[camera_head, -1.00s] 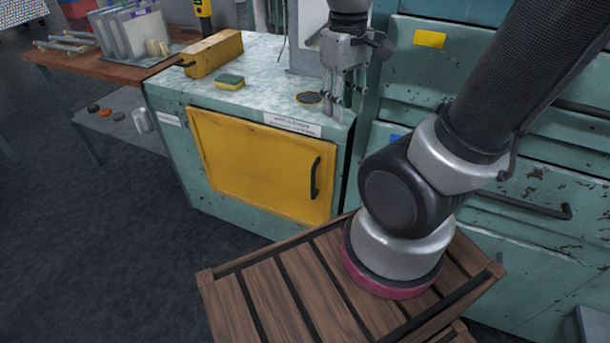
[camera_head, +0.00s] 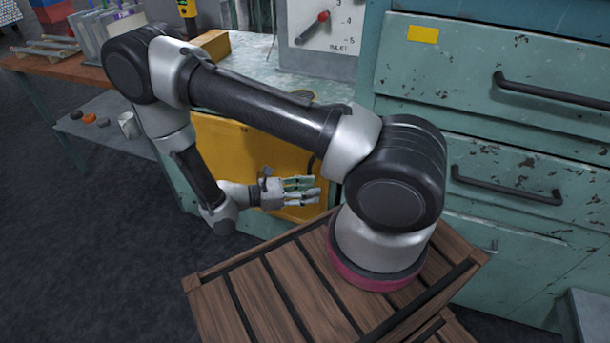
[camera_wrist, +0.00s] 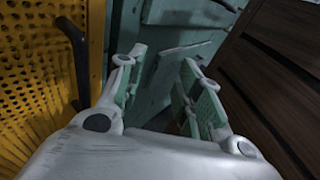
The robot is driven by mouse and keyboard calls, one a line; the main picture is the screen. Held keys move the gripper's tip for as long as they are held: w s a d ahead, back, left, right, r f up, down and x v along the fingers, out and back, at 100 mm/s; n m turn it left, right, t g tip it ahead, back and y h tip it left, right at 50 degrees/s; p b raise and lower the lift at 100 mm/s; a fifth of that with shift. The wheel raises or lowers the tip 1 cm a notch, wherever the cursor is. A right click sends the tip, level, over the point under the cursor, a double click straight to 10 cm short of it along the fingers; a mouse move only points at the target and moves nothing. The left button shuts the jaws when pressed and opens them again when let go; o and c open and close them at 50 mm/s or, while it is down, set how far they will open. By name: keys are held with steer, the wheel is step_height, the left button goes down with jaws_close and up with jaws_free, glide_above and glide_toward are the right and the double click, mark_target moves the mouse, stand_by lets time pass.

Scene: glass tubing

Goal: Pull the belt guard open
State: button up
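The belt guard is a yellow panel (camera_head: 225,155) on the front of the green cabinet, partly hidden behind my arm in the head view. It looks shut. In the wrist view it is a perforated yellow sheet (camera_wrist: 30,80) at the left. Its black upright handle (camera_wrist: 79,60) also stands left in the wrist view, outside my fingers; my arm mostly hides it in the head view. My gripper (camera_head: 305,190) is in front of the guard's right part, pointing right. In the wrist view my gripper (camera_wrist: 165,62) is open, with nothing between its fingers.
The slatted wooden crate top (camera_head: 270,290) is below and close to my gripper, and shows as a dark wooden side (camera_wrist: 265,75) at right in the wrist view. Green drawers (camera_head: 500,100) with black handles stand right. A dial panel (camera_head: 325,35) stands on the cabinet top.

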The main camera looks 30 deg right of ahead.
steer(key=w+a+f+n+t+h, duration=0.1)
steer(key=w+f+n+t+h, duration=0.1)
steer(key=w+f+n+t, duration=0.35)
steer(key=w+d+r+m, duration=0.1)
steer(key=w+d+m, duration=0.1)
steer(key=d, duration=0.4)
steer(key=shift+w+d+r, duration=0.3)
steer(key=shift+r, duration=0.1)
jaws_close()
